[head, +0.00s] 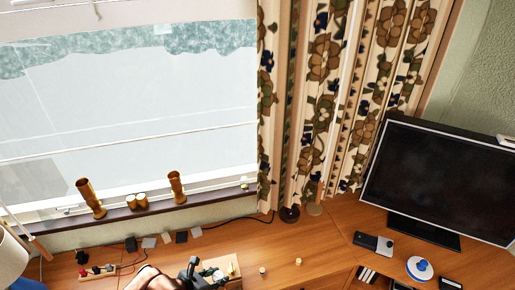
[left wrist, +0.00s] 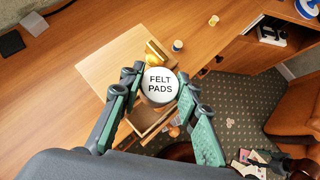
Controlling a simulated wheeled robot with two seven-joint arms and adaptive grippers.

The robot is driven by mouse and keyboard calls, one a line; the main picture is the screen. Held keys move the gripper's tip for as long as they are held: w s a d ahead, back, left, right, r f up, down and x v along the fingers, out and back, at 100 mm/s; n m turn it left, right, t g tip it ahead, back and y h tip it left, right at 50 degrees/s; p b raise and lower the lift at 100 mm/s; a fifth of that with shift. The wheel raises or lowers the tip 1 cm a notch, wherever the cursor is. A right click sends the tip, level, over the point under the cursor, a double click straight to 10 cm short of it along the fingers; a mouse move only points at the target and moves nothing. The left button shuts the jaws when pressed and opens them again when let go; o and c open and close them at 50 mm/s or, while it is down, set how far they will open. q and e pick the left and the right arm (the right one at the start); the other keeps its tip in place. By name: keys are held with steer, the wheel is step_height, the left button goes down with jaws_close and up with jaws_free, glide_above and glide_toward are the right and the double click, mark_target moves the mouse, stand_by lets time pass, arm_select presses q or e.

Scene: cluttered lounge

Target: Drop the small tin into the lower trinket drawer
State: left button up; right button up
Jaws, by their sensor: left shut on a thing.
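The small tin (left wrist: 160,84) is round, with a white lid reading "FELT PADS". My left gripper (left wrist: 158,100) is shut on it in the left wrist view, one green-padded finger on each side. Below the tin is a small wooden chest (left wrist: 112,62) with a pale top. An open wooden drawer (left wrist: 146,118) shows partly under the tin; I cannot tell for sure whether it is the lower one. In the head view my left gripper (head: 203,277) is at the bottom edge, over the chest (head: 233,266). My right gripper is not in view.
A small brass-coloured object (left wrist: 155,52) sits on the chest top. Small pale pots (left wrist: 178,45) stand on the desk beyond. A monitor (head: 440,180) stands at the right, and a window sill with brass vases (head: 90,197) is behind. The desk between chest and monitor is mostly clear.

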arm_select(q)
step_height(320, 180, down, 6)
steer(key=b, duration=0.3)
steer(key=shift+r+b, duration=0.15)
steer(key=shift+b, duration=0.15)
steer(key=o, duration=1.2)
steer(key=shift+o, duration=0.2)
